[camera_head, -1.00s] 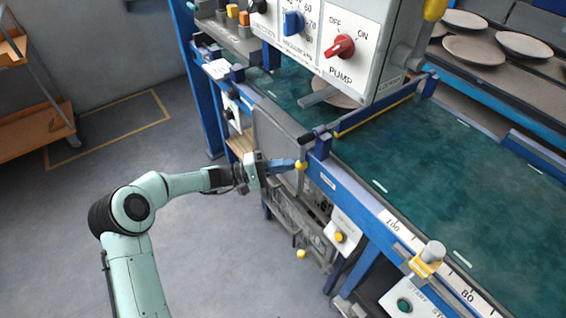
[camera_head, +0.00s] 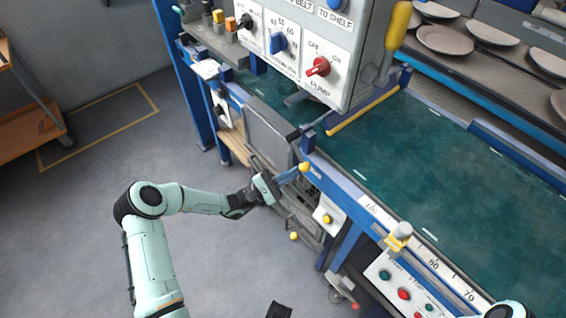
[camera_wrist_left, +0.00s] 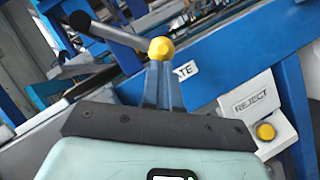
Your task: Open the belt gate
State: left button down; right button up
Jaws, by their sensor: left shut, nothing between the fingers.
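The yellow ball knob (camera_head: 305,167) sits at the end of a dark lever beside the blue front rail. In the left wrist view the knob (camera_wrist_left: 161,48) is large, with its dark rod (camera_wrist_left: 110,32) running up to the left. A label beside it reads "ATE", its start hidden. My left gripper (camera_head: 297,171) is shut and empty. Its blue fingertips are at the knob, just below it in the wrist view; I cannot tell whether they touch. A blue bar with a yellow edge (camera_head: 365,108) crosses the green belt (camera_head: 440,150).
The control box with the red pump switch (camera_head: 318,67) overhangs the belt. A reject button panel (camera_head: 328,216) is right of the gripper. A second yellow knob (camera_head: 294,236) hangs lower. A yellow clamp (camera_head: 398,236) stands on the rail. Open floor lies left.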

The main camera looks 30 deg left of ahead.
aim_at(302, 171)
pick_arm(q)
jog(key=d+r+n+t+p, duration=0.1)
jog(key=n, duration=0.1)
jog(key=d+r+n+t+y+p, duration=0.1)
jog(key=n+p, duration=0.1)
jog(key=shift+s+d+p, duration=0.15)
jog(key=shift+s+p, duration=0.15)
jog(key=shift+s, duration=0.05)
jog(key=shift+s+d+r+n+t+y+p, duration=0.25)
jog(key=shift+d+r+n+t+y+p, duration=0.45)
jog(key=shift+n+y+p, duration=0.95)
jog(key=shift+s+d+r+n+t+y+p, duration=0.4)
jog(key=shift+r+n+y+p, duration=0.65)
jog(key=shift+n, duration=1.3)
jog(key=shift+s+d+r+n+t+y+p, duration=0.1)
jog(key=shift+d+r+n+t+y+p, duration=0.55)
jog(key=shift+n+p, duration=1.2)
pick_arm(e)
jog(key=w+r, duration=0.4)
jog(key=r, duration=0.9)
jog(key=shift+w+r, duration=0.2)
jog(key=shift+r, duration=0.2)
pick_arm(q)
jog(key=shift+a+r, duration=0.1)
jog(key=shift+a, duration=0.05)
